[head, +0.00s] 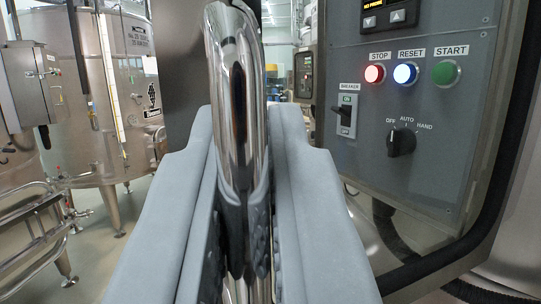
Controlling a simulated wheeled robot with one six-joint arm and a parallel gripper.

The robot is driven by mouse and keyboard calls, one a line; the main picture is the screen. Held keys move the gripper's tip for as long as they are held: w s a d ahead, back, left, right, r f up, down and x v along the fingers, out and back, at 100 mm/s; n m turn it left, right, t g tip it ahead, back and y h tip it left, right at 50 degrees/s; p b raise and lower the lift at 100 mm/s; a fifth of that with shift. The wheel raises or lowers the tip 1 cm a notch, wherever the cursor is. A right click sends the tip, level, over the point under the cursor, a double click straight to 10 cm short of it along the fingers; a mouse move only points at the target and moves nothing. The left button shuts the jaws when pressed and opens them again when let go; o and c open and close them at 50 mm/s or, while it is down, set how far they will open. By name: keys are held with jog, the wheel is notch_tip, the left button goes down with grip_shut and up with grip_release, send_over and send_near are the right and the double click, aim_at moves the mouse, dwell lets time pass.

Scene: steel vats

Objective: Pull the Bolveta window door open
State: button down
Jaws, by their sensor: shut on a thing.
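My gripper (243,225) is in the middle of the head view, its two pale grey jaws shut on a vertical chrome handle (233,80). The handle's upper end bends over near the top edge, and its lower part is largely hidden between the jaws. To the right is a grey control panel (425,120) with a rounded dark seal (497,215) around it. The window door itself is hard to make out behind the handle and jaws. I cannot tell how far it stands open.
The panel carries a red stop button (375,74), a white-blue reset button (405,74), a green start button (446,72), a breaker switch (347,115) and a rotary selector (401,142). A steel vat (110,90) and pipe rails (35,235) stand at left.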

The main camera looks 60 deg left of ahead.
jog(key=shift+s+a+r, duration=0.15)
jog(key=shift+s+r, duration=0.05)
jog(key=shift+s, duration=0.05)
jog(key=c, duration=1.8)
grip_release()
jog(key=shift+s, duration=0.15)
jog(key=shift+s+r, duration=0.1)
jog(key=shift+s, duration=0.1)
jog(key=shift+w, duration=0.15)
jog(key=v, duration=1.7)
jog(key=shift+d+f, duration=0.25)
jog(key=shift+d, duration=0.05)
